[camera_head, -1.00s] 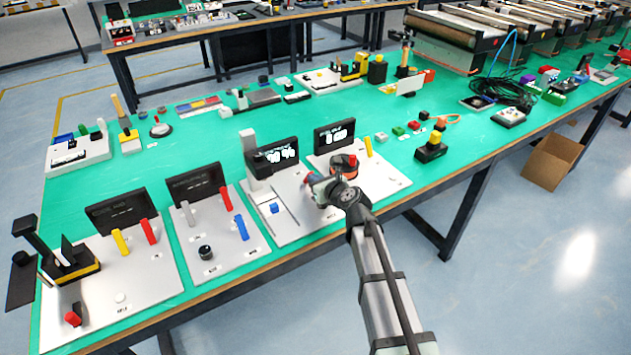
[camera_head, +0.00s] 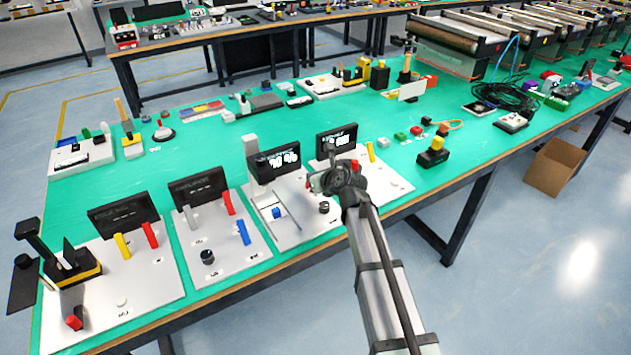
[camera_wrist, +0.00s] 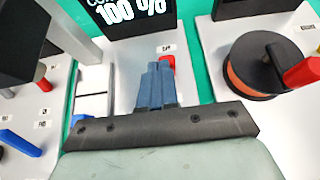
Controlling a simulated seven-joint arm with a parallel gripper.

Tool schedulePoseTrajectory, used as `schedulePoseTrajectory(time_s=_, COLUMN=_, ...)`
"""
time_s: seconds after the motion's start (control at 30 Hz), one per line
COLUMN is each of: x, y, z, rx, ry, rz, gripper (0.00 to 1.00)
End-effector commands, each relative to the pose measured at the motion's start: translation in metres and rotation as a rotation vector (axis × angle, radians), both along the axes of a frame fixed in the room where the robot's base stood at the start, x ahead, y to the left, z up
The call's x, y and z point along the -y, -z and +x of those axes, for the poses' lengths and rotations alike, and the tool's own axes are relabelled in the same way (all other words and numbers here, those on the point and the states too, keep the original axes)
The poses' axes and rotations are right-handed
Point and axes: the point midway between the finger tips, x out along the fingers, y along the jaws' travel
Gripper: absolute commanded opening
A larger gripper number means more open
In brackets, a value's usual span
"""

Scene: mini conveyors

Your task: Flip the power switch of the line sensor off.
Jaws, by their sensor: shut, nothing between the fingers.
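My gripper (camera_wrist: 157,82) is shut and empty, blue-grey fingers together, over the third control panel from the left. A red switch lever (camera_wrist: 168,64) stands just beyond the fingertips, partly hidden by them; I cannot tell whether they touch. This panel's black display (camera_wrist: 128,15) reads "100 %". In the head view my gripper (camera_head: 320,182) is at the panel's right side, right of its blue slider (camera_head: 277,213). The label by the red lever is too small to read, and I cannot tell which panel is the line sensor.
A black and orange spool (camera_wrist: 258,68) and another red lever (camera_wrist: 302,74) are close on the right. The second panel (camera_head: 215,235) has grey, red and blue levers. The first panel (camera_head: 140,280) has yellow and red levers.

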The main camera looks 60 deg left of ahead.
Motion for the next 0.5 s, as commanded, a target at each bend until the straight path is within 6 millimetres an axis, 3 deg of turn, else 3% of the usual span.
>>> schedulePoseTrajectory(time_s=0.5, x=-0.044, y=-0.014, z=0.000, rx=0.000, ry=-0.001, rz=0.001, gripper=0.00)
